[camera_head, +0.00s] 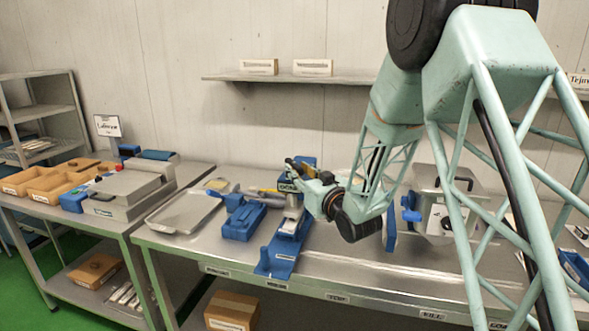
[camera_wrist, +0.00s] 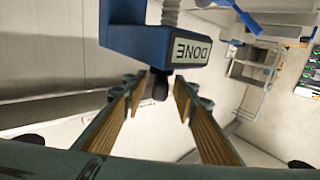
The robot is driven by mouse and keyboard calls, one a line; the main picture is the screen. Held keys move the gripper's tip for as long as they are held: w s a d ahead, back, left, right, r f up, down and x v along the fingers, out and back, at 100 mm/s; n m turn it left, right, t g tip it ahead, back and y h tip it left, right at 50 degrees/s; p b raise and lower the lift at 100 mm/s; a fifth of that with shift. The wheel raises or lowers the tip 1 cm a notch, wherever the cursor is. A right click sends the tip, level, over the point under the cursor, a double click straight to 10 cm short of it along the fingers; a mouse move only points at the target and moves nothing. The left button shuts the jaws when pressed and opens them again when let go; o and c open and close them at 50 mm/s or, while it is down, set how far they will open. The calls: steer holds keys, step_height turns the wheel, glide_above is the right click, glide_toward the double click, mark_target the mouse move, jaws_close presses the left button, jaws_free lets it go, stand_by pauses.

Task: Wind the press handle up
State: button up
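The press has a blue base (camera_head: 275,262) on the middle table and a blue upper head (camera_head: 305,166) behind my gripper. In the wrist view its blue block (camera_wrist: 140,42) shows upside down with a white DONE label (camera_wrist: 190,52) and a threaded screw (camera_wrist: 171,12). A dark knob (camera_wrist: 160,86), seemingly part of the press handle, shows between my finger pads. My gripper (camera_head: 295,172) is at the height of the press head. In the wrist view my gripper (camera_wrist: 157,88) has its fingers apart, with visible gaps beside the knob. The rest of the handle is hidden.
A blue block fixture (camera_head: 243,222) and a metal tray (camera_head: 185,213) stand left of the press. A grey machine with a blue knob (camera_head: 411,215) stands to the right. A wall shelf (camera_head: 290,78) runs behind. Bare tabletop lies in front right of the press.

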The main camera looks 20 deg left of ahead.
steer(key=shift+x, duration=1.4)
steer(key=shift+c, duration=0.7)
steer(key=c, duration=0.7)
